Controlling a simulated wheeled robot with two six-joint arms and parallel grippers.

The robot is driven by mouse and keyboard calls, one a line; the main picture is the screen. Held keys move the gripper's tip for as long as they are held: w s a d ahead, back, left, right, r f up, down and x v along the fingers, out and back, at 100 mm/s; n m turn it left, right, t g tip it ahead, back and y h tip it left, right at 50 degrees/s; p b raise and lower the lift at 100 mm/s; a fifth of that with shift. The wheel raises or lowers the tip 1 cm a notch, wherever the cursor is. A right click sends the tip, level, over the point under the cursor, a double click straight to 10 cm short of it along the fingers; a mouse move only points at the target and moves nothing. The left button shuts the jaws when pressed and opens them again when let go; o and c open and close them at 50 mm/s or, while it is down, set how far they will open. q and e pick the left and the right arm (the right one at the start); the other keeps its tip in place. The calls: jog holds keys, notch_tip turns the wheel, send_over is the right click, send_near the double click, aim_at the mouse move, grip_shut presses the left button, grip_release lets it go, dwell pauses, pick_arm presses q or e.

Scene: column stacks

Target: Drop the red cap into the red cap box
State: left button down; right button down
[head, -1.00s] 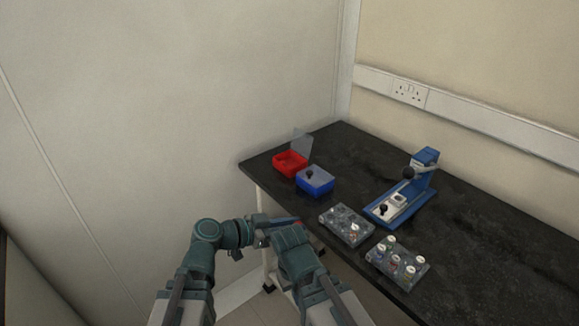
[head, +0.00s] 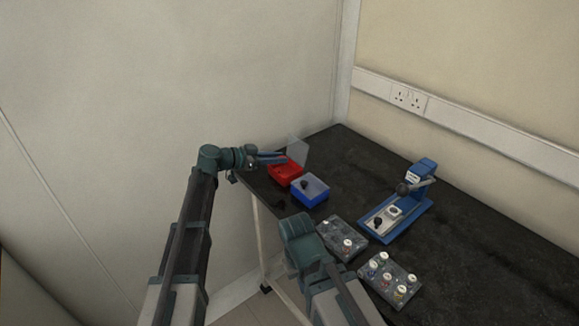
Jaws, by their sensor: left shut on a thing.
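The red cap box (head: 283,174) is a small red box at the far left corner of the black table, with a clear lid (head: 299,151) standing up behind it. My left gripper (head: 274,158) is shut, with its fingers reaching over the back left part of the red box. The red cap cannot be made out against the red box and the fingers.
A blue box (head: 310,191) stands right beside the red one. Two clear racks with white-capped vials, one nearer the boxes (head: 341,240) and one farther right (head: 389,279), lie along the front edge. A blue press (head: 399,213) stands behind them. The back of the table is clear.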

pick_arm(q)
jog(key=w, duration=0.4)
jog(key=shift+w+a+r, duration=0.1)
jog(key=shift+a+r, duration=0.15)
jog(key=shift+r, duration=0.1)
pick_arm(e)
jog(key=shift+w+d+r, duration=0.3)
jog(key=shift+w, duration=0.05)
pick_arm(q)
jog(key=shift+f, duration=0.1)
